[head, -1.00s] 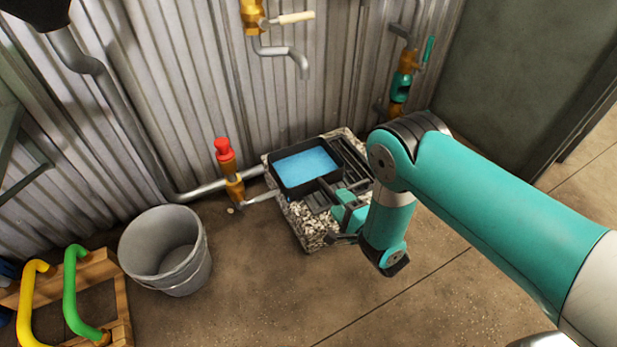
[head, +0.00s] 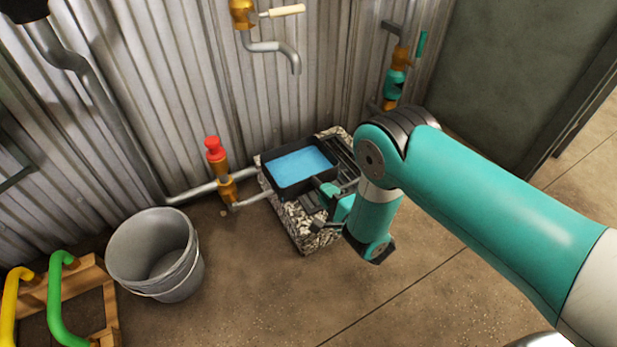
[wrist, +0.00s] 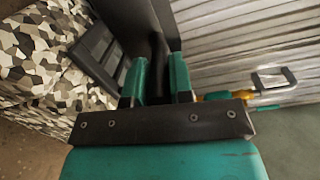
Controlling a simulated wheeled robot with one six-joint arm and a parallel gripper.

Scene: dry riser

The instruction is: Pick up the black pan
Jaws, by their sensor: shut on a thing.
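The black pan (head: 299,187) is a rectangular tray with blue inside, at the camouflage-patterned block (head: 304,236) by the wall. I cannot tell whether it rests on the block or sits slightly above it. In the wrist view, the pan's dark side (wrist: 138,18) stands just beyond my fingers. My gripper (head: 328,189) is at the pan's near right side. In the wrist view, my gripper (wrist: 158,80) is shut on a narrow black part of the pan, between its teal fingers. The fingers and wrist hide part of the pan's near side.
A pipe with a red-capped brass valve (head: 217,165) is left of the block. A grey bucket (head: 155,255) and a wooden frame with yellow and green bent pipes (head: 65,300) stand at left. A tap (head: 270,45) is on the corrugated wall above. The front floor is clear.

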